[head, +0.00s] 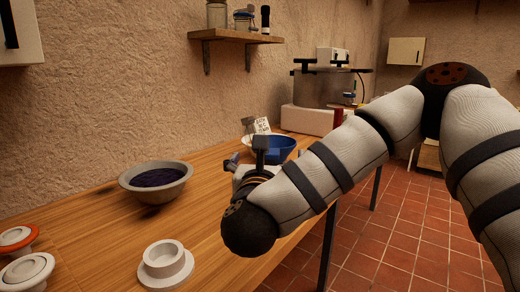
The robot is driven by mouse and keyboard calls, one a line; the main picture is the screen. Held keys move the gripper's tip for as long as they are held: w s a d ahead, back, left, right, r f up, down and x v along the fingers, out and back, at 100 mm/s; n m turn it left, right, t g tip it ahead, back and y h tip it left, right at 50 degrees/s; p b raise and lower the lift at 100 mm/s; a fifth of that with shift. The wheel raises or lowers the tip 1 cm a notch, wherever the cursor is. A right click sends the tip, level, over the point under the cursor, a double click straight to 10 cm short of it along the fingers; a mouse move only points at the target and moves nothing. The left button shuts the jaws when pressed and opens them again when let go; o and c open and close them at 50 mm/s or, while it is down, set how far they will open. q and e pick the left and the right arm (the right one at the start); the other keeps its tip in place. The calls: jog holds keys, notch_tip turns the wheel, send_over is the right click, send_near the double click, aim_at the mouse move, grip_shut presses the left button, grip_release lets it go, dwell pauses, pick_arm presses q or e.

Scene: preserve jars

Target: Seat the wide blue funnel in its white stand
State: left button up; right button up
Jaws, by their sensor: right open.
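The wide blue funnel (284,142) shows as a deep blue bowl shape on the table, just beyond my right gripper. Its lower part is hidden behind my arm and gripper. My right gripper (247,158) is open and points away from me toward the back of the table. I cannot tell whether it touches the funnel. A white round piece with a raised ring on a wider flange (166,265), which looks like the stand, sits empty near the table's front edge. My left gripper is not in view.
A grey bowl of dark contents (156,182) stands at the left of the wooden table (105,225). White lids, one orange-rimmed (16,238), lie at the far left. A pale bowl and small cards (257,126) are behind the gripper. A shelf (234,36) hangs above.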

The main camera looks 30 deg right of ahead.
send_near(274, 144)
jog(key=w+d+r, duration=0.1)
jog(key=w+d, duration=0.1)
jog(key=w, duration=0.1)
jog(key=shift+d+r, duration=0.35)
jog(key=shift+r, duration=0.05)
jog(key=c, duration=1)
